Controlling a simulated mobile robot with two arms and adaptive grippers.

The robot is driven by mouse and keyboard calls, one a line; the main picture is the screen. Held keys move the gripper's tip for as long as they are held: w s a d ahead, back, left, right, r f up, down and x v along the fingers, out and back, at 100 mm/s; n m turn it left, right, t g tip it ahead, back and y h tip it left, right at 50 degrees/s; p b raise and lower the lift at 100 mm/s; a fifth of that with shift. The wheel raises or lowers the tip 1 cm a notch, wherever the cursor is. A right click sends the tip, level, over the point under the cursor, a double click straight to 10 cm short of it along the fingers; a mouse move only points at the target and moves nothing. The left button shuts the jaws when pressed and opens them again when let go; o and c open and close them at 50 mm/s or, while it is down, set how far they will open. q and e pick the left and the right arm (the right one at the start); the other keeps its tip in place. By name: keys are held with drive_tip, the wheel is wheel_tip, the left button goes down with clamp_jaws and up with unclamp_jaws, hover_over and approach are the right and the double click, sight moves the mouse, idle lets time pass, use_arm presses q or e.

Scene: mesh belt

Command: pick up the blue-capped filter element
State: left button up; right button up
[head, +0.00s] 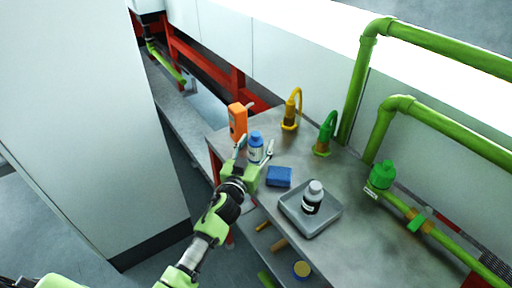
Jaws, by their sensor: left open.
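The blue-capped filter element (256,141) stands upright near the left edge of the grey worktop, with a blue top and a pale body. My left gripper (255,148) is open, with one finger to the left of the element and one to the right in the picture. The gripper's palm and the lower jaw parts hide the element's foot. I cannot tell whether either finger touches it. My right gripper is not in view.
An orange box (237,121) stands just behind the element. A blue block (279,177) and a grey tray (325,220) with a white-capped bottle (313,196) lie to the right. Yellow (291,112) and green (325,136) hooked items stand behind. Green pipes (440,118) run along the right.

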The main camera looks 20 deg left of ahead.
use_arm(q)
drive_tip(key=shift+s, duration=0.1)
drive_tip(key=shift+c, duration=1)
drive_tip(key=c, duration=1.1)
drive_tip(key=shift+o, duration=0.2)
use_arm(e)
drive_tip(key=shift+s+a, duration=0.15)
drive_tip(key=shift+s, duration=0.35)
use_arm(q)
drive_tip(key=shift+r, duration=0.1)
